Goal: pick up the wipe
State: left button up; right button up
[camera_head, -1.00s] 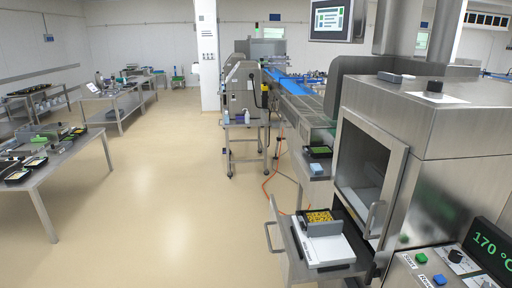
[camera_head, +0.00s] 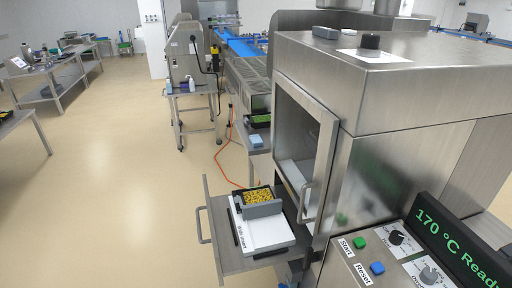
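I cannot tell for certain which thing is the wipe. A dark grey, flat, rounded block (camera_head: 326,32) lies on top of the steel sealer near its back left edge. A small pale blue item (camera_head: 256,140) lies on a low surface left of the sealer; it is too small to identify. The steel tray sealer (camera_head: 290,150) stands at right, its door with a bar handle on the front. Neither of my grippers is in view.
The sealer's pulled-out drawer (camera_head: 205,210) holds a white tray carrier (camera_head: 265,232) with a black tray of yellow food (camera_head: 257,196). A control panel with a green button (camera_head: 360,243) and blue button (camera_head: 377,268) is at front right.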

aim_at(255, 140)
jog(key=j+u, duration=0.1)
jog(key=u, duration=0.3)
jog(key=i+u, duration=0.15)
jog(key=u, duration=0.3)
jog(key=i+u, duration=0.1)
jog(key=u, duration=0.3)
jog(key=i, duration=3.35)
jog(key=i+z, duration=0.2)
jog(key=z, duration=0.2)
jog(key=i+j+z, duration=0.15)
jog(key=z, duration=0.3)
jog(key=i+j+z, duration=0.15)
jog(key=z, duration=0.25)
jog(key=i+j, duration=0.05)
jog(key=i, duration=0.05)
